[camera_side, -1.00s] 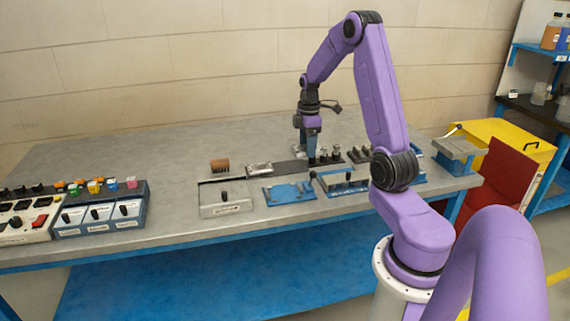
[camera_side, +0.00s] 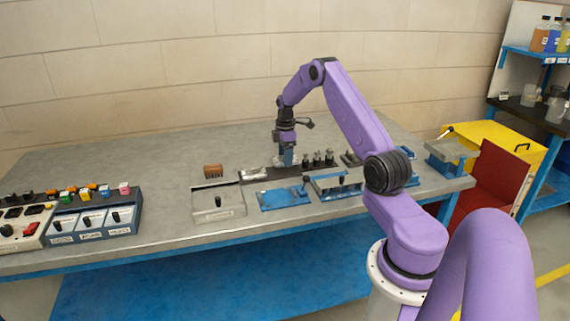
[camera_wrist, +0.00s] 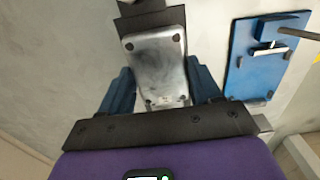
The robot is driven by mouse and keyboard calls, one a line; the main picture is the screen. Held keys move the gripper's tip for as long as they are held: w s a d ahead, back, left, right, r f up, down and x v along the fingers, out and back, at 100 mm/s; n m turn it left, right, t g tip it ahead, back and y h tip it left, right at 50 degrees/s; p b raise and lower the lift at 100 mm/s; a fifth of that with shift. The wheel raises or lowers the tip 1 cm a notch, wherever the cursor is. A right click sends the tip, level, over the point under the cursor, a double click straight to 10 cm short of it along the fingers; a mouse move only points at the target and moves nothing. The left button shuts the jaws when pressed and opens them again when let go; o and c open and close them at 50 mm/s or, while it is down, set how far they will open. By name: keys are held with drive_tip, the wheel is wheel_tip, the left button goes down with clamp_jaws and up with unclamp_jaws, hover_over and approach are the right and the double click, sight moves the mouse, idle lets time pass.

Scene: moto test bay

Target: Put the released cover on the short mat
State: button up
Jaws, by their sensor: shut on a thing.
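My gripper (camera_side: 286,163) is low over the bench, just left of several small dark upright pieces. In the wrist view its blue fingers (camera_wrist: 160,92) are shut on the released cover (camera_wrist: 155,65), a worn silver plate with dark marks at its corners. Dark flat matting (camera_wrist: 150,20) shows beyond the cover's far end. In the side view a dark mat (camera_side: 245,180) lies left of the gripper, with a silver piece (camera_side: 254,173) at its left end. I cannot tell which mat is the short one, or whether the held cover touches anything beneath.
A blue fixture with a lever (camera_side: 283,197) lies in front of the gripper and also shows in the wrist view (camera_wrist: 240,75). A grey box (camera_side: 218,203) and a brown comb-like block (camera_side: 213,171) stand to the left. The back of the bench is clear.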

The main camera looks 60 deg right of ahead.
drive_tip(key=shift+w+d+f, duration=0.2)
drive_tip(key=shift+f, duration=1.65)
drive_tip(key=shift+f, duration=0.15)
drive_tip(key=o, duration=1.2)
drive_tip(key=shift+c, duration=0.2)
